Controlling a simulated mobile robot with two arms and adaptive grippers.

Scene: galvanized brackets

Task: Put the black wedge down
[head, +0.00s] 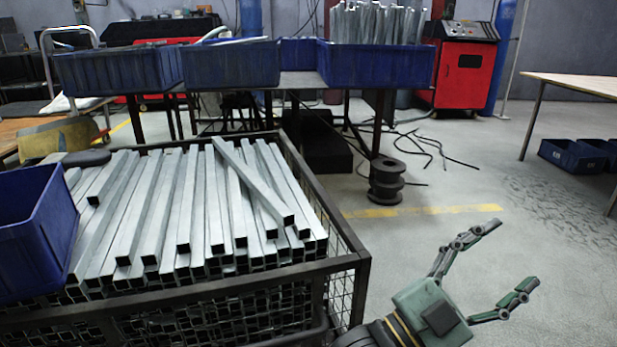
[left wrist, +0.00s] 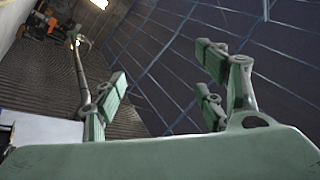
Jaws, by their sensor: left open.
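My left gripper (head: 517,256) is in the lower right of the head view, fingers spread wide and nothing between them. It is over the floor, right of the wire crate, and touches nothing that I can see. In the left wrist view its green finger pads (left wrist: 162,88) stand apart with an empty gap. I cannot pick out a black wedge with certainty. A dark, flat, rounded piece (head: 86,158) lies at the crate's far left corner; its exact shape is unclear. My right gripper is in neither view.
Blue bins (head: 375,66) stand on a table behind. A dark spool (head: 386,181) and cables lie on the floor. A wooden table (head: 585,82) is at right.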

